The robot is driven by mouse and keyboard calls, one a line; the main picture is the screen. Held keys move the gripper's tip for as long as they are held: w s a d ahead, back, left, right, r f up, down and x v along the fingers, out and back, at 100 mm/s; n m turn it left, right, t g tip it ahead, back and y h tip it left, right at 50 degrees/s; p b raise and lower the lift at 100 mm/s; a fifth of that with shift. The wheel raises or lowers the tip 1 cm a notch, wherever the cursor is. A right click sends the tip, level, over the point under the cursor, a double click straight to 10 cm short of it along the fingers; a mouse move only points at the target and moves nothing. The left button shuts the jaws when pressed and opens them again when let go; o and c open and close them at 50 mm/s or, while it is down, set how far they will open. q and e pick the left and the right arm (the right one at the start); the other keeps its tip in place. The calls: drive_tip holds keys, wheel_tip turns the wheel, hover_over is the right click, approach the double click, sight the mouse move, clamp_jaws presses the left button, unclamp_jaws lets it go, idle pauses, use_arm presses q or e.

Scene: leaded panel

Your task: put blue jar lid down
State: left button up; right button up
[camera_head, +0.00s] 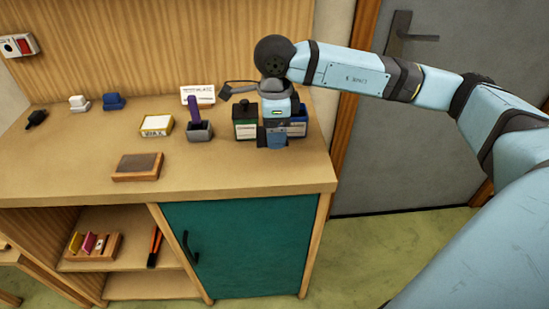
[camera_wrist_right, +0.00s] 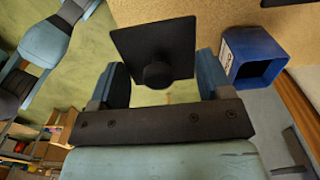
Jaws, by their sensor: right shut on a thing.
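The blue jar (camera_wrist_right: 255,58) stands open on the worktop, with no lid on it. In the head view the blue jar (camera_head: 300,119) shows partly behind my right gripper (camera_head: 276,139). The blue jar's lid (camera_wrist_right: 140,42) is a dark square plate with a round knob. In the right wrist view my right gripper (camera_wrist_right: 163,82) has its fingers on either side of this lid and is shut on it, beside the open jar. The lid is hidden by the gripper in the head view. My left gripper is not in view.
A grey block holding a purple handle (camera_head: 194,103), a wax box (camera_head: 156,125) and a brown block (camera_head: 138,167) sit further left. The worktop's front right (camera_head: 250,174) is clear.

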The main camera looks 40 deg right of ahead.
sight(275, 165)
wheel_tip(275, 165, down, 9)
drive_tip(key=shift+r, duration=0.1)
idle(0.3)
drive_tip(key=shift+f+b, duration=0.2)
drive_tip(key=shift+b, duration=0.2)
drive_tip(key=o, duration=0.9)
drive_tip(key=shift+r, duration=0.2)
wheel_tip(275, 165, up, 12)
drive_tip(key=shift+p, duration=0.5)
